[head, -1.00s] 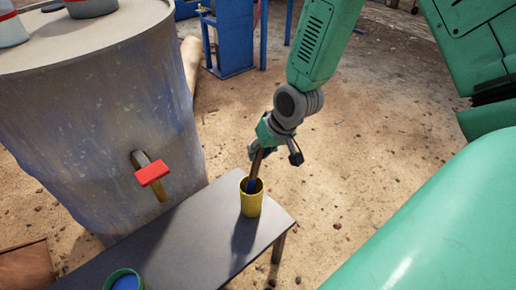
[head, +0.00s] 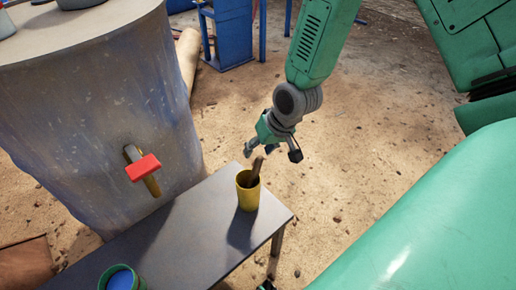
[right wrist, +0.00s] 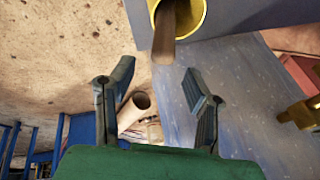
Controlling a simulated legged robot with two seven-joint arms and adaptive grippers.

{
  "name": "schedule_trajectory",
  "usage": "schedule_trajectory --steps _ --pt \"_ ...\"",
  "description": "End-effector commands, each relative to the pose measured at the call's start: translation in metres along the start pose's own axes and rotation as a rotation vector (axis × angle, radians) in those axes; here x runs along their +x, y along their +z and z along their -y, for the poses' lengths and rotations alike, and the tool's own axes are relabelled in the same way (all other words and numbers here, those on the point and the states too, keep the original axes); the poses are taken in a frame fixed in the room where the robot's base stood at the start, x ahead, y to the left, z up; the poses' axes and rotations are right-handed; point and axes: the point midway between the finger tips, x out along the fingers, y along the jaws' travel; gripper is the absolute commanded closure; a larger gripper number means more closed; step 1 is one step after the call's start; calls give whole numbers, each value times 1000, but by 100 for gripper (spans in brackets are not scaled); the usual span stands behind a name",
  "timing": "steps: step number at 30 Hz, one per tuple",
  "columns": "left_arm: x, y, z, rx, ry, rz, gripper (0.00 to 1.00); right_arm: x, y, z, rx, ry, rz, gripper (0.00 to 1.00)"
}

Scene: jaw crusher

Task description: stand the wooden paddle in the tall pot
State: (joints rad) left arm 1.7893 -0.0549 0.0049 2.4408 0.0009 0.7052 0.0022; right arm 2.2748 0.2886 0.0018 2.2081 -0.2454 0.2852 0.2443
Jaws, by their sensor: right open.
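The wooden paddle (head: 255,171) stands in the tall yellow pot (head: 248,196) near the right end of the grey table, its upper end leaning out over the rim. In the right wrist view the paddle (right wrist: 170,42) sticks out of the yellow pot (right wrist: 200,14) towards the jaws. My right gripper (head: 272,150) is above the pot, open and empty, apart from the paddle. In the right wrist view its fingers (right wrist: 158,85) are spread wide with nothing between them. My left gripper is not in view.
The grey table (head: 180,235) also holds a green-rimmed pot with blue inside (head: 121,279) at its front. A large metal drum (head: 90,120) with a red-handled tap (head: 143,168) stands behind the table. Open sandy ground lies to the right.

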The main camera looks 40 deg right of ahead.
Motion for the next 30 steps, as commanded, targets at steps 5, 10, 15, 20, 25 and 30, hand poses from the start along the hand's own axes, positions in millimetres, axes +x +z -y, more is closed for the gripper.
schedule_trajectory --steps 5,10,15,20,25,30 --pt "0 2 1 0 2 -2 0 -9 -1 2 -2 1 -2 57" --pt "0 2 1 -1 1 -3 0 -37 -2 1 0 0 -5 57" --pt "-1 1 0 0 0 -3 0 -72 -3 -2 0 -4 -5 57" --pt "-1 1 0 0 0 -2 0 -97 -2 -4 2 -5 -3 57" --pt "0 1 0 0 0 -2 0 -113 -2 -4 2 -4 0 57" --pt "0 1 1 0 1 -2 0 -118 -1 -4 2 -2 2 57"
